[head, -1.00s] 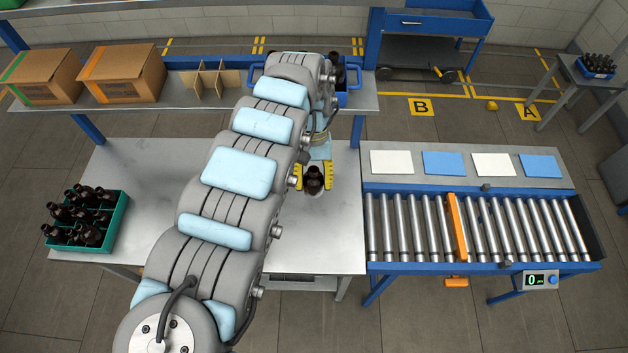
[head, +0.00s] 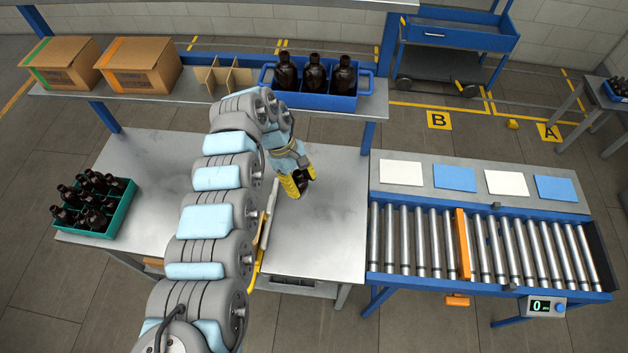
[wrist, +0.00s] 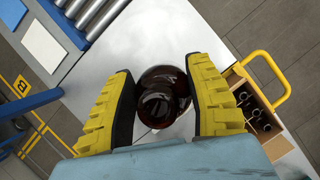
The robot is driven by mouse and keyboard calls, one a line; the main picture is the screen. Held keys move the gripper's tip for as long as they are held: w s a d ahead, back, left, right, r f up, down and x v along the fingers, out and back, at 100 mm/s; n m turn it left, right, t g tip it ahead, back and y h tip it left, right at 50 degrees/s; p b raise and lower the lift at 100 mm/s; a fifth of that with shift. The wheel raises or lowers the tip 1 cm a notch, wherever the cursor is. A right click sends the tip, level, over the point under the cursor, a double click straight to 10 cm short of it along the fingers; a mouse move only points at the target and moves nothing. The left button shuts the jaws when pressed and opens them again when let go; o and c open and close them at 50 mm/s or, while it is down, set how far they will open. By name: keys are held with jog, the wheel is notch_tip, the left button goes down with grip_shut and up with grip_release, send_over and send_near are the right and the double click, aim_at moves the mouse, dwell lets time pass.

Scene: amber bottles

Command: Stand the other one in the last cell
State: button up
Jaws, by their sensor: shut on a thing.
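My gripper (head: 297,183) is shut on a dark amber bottle (head: 301,183), over the right half of the grey table (head: 330,235). In the wrist view the bottle (wrist: 160,98) sits between the two yellow fingers, seen from its top end. I cannot tell its height above the table. A green crate (head: 124,208) stands at the table's left end with several dark bottles in it. I cannot make out which of its cells is empty.
A blue bin (head: 318,103) with three bottles stands on the shelf, beside a cardboard divider (head: 222,78) and two cartons (head: 140,66). A wooden carrier with a yellow handle (wrist: 268,72) holds bottles near the gripper. The roller conveyor (head: 430,240) is at right.

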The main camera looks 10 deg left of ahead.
jog(key=a+f+n+t+y+b, duration=0.1)
jog(key=a+f+n+t+b, duration=0.1)
jog(key=a+f+n, duration=0.6)
jog(key=s+a+f+n+t+y+b, duration=0.15)
jog(key=a+n, duration=0.45)
jog(key=a, duration=0.7)
jog(key=a+f+n+t+b, duration=0.25)
jog(key=a+f+n, duration=0.3)
jog(key=a, duration=0.45)
notch_tip(320, 180, down, 8)
jog(key=b, duration=0.4)
jog(key=shift+f+n+t, duration=0.25)
jog(key=shift+n+t, duration=0.05)
jog(key=shift+n, duration=0.15)
jog(key=shift+f, duration=0.1)
jog(key=o, duration=1.2)
